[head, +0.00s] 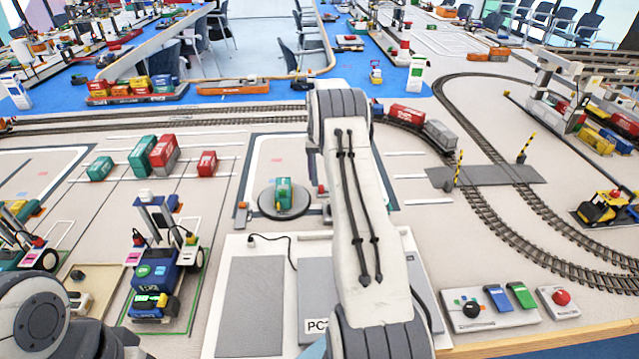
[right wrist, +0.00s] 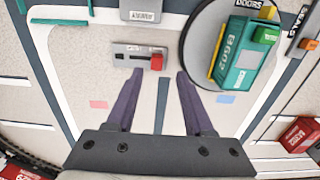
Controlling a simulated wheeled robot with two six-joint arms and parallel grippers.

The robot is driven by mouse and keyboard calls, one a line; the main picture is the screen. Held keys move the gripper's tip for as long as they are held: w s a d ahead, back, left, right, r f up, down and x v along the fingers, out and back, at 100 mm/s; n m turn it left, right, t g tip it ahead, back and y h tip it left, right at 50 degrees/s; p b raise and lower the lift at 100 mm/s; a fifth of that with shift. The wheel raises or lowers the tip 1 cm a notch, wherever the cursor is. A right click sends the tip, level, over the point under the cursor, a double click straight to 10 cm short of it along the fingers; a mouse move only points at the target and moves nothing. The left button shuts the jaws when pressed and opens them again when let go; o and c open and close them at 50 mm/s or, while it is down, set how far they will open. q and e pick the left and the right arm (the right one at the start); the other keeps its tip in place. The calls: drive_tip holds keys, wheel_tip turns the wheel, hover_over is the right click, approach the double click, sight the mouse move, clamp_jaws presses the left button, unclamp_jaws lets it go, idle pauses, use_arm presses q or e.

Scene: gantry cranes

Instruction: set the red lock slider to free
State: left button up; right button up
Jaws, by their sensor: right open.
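The red lock slider (right wrist: 157,62) is a small red block at the right end of a slot in a grey plate (right wrist: 128,56) in the right wrist view. In the head view a bit of red (head: 322,189) shows beside my right arm, which hides most of that spot. My right gripper (right wrist: 160,73) is open, with its two dark purple fingers pointing at the plate. The red block lies between the fingertip lines, near their ends; I cannot tell whether they touch it. My left arm shows at the lower left of the head view, its gripper out of sight.
A round turntable (right wrist: 199,78) carrying a teal container (right wrist: 240,60) is right of the slider in the right wrist view. A second slider with an orange knob (right wrist: 308,44) lies beyond it. A grey plate (right wrist: 142,9) is above the slider.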

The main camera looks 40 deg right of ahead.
wheel_tip(320, 180, up, 6)
drive_tip(key=shift+f, duration=0.1)
idle(0.5)
